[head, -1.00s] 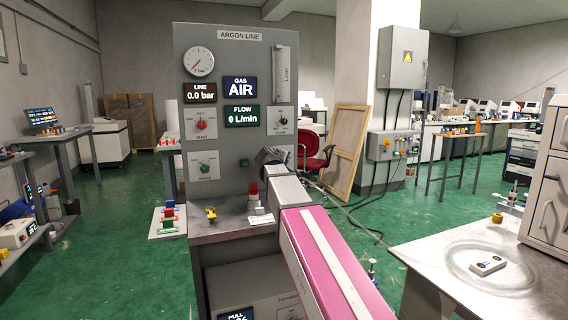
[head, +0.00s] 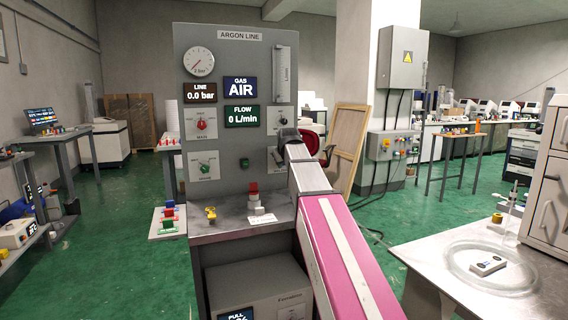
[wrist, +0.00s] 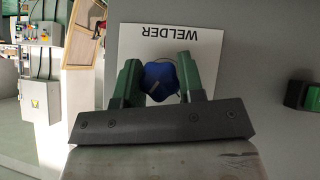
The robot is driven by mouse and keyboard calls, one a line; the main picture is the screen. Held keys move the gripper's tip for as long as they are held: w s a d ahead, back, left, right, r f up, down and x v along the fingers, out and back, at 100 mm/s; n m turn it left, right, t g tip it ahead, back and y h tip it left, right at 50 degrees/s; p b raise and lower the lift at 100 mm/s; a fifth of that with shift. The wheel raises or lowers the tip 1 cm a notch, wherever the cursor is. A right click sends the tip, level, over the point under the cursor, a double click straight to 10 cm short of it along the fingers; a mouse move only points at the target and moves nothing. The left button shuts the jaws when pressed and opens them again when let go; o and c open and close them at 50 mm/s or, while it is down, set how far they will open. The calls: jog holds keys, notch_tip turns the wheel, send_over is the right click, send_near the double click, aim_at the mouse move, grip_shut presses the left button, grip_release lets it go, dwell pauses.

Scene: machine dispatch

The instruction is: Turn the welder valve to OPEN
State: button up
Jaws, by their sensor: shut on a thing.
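The welder valve is a blue knob (wrist: 161,80) on a white plate marked WELDER (wrist: 205,50), which appears upside down in the wrist view. My gripper (wrist: 158,64) has its two green fingers on either side of the knob and is shut on it. In the head view, my wrist covers the knob and much of its plate (head: 272,160) at the panel's lower right. The valve's OPEN and closed marks are hidden or unreadable, so I cannot tell its setting.
The grey ARGON LINE panel (head: 240,54) shows LINE 0.0 bar, GAS AIR and FLOW 0 L/min. A red knob (head: 201,125) and a green knob (head: 205,168) are on its left. A red-topped item (head: 253,191) and a yellow item (head: 210,214) stand on the bench below.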

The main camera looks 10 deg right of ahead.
jog(key=shift+m+g+y, duration=0.3)
jog(key=shift+m+y, duration=0.2)
jog(key=shift+y, duration=0.5)
jog(key=o, duration=0.9)
jog(key=v, duration=1)
jog(key=shift+s+d+r, duration=0.15)
jog(key=shift+s+r, duration=0.1)
jog(key=shift+s, duration=0.05)
